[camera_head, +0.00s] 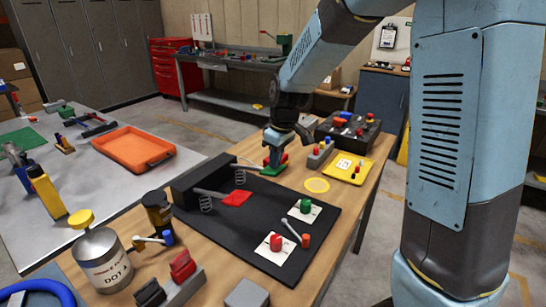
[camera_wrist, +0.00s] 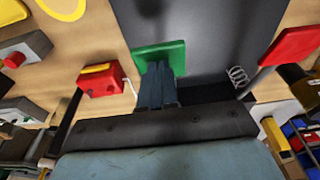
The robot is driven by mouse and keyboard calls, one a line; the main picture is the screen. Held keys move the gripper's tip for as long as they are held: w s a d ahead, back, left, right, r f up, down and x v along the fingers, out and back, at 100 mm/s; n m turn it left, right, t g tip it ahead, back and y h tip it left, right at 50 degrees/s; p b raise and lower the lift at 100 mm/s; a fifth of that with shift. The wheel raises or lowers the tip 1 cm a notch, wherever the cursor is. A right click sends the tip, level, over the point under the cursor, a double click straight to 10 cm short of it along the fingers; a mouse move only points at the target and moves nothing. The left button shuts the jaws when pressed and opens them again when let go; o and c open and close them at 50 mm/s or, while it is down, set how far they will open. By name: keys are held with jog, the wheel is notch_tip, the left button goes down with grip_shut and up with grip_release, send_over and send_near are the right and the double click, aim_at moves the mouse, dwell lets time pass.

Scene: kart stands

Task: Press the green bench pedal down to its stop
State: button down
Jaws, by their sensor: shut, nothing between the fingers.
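The green pedal (camera_head: 272,170) sits at the far end of the black pedal bench. In the wrist view its green pad (camera_wrist: 160,50) lies right at my fingertips. My gripper (camera_head: 276,155) is shut and empty, pointing down over the pad; its fingers (camera_wrist: 158,78) hide part of it. The tips look to be on or very close to the pad, but contact and how far the pedal is down cannot be told. The red pedal (camera_head: 237,198) stands nearer on the same bench, with a spring under its arm; it also shows in the wrist view (camera_wrist: 295,45).
A black mat (camera_head: 250,228) carries a green knob (camera_head: 305,206) and a red knob (camera_head: 276,242) on white cards. A yellow tray (camera_head: 352,168) and a black case (camera_head: 348,132) stand to the right. A red block (camera_wrist: 100,82) is close beside my fingers. A can (camera_head: 103,262) stands front left.

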aim_at(281, 170)
jog(key=f, duration=0.2)
jog(key=s+d+f, duration=0.1)
jog(key=f, duration=0.3)
jog(key=shift+s+d+f, duration=0.15)
jog(key=shift+s+d, duration=0.1)
jog(key=shift+d, duration=0.1)
jog(key=shift+s+d+f, duration=0.1)
jog(key=shift+s+f, duration=0.15)
jog(key=shift+f, duration=0.1)
jog(key=shift+r, duration=0.1)
jog(key=r, duration=0.4)
jog(key=shift+w+r, duration=0.25)
jog(key=shift+w, duration=0.1)
jog(key=s+d+r, duration=0.2)
jog(key=d+r, duration=0.1)
jog(key=r, duration=0.6)
jog(key=shift+s+d+r, duration=0.2)
jog(key=shift+s, duration=0.2)
